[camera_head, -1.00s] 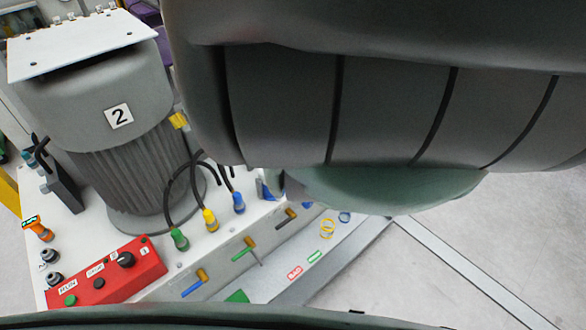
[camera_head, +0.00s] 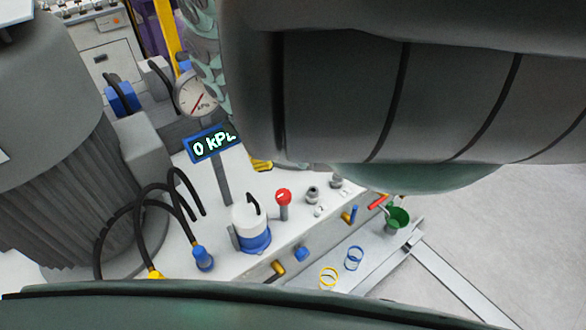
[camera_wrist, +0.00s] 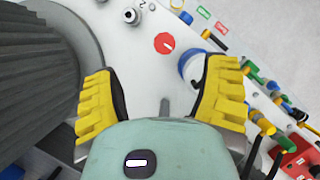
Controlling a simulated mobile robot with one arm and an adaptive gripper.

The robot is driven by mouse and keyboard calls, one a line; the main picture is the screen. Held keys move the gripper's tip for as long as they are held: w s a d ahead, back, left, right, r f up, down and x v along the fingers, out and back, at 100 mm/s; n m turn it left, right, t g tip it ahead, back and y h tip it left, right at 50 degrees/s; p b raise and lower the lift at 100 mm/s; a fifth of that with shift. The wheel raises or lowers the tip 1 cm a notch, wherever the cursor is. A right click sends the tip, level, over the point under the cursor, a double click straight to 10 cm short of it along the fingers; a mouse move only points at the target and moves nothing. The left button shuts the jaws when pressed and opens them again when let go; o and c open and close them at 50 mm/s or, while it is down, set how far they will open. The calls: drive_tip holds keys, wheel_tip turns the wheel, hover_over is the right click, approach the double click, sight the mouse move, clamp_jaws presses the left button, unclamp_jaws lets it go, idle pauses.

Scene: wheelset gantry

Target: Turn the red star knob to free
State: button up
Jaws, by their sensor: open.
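The red star knob (camera_head: 283,196) stands upright on a short grey post on the white bench top. Its red cap carries a white mark. In the wrist view the knob (camera_wrist: 165,43) lies beyond my fingertips, roughly in line with the gap between them. My gripper (camera_wrist: 160,95) has two yellow ribbed fingers spread wide, with nothing between them, and is apart from the knob. My gripper's fingers do not show in the head view, where my arm covers the upper right. I cannot read any label for the knob's positions.
A white and blue canister (camera_head: 250,228) stands close beside the knob. Behind it are a display reading 0 kPa (camera_head: 213,143) and a round gauge (camera_head: 196,92). A big grey motor (camera_head: 62,190) with black hoses stands left. Grey fittings (camera_head: 313,194) sit right of the knob.

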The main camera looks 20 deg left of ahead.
drive_tip(key=b, duration=0.6)
approach(283, 194)
drive_tip(key=x, duration=0.6)
drive_tip(key=shift+a, duration=0.1)
drive_tip(key=shift+f+p, duration=0.25)
drive_tip(key=shift+p, duration=0.45)
drive_tip(key=shift+p+x, duration=0.45)
drive_tip(key=shift+x, duration=1.45)
drive_tip(key=shift+o, duration=0.3)
drive_tip(key=shift+w+r, duration=0.1)
drive_tip(key=c, duration=1.2)
drive_tip(key=shift+c, duration=0.2)
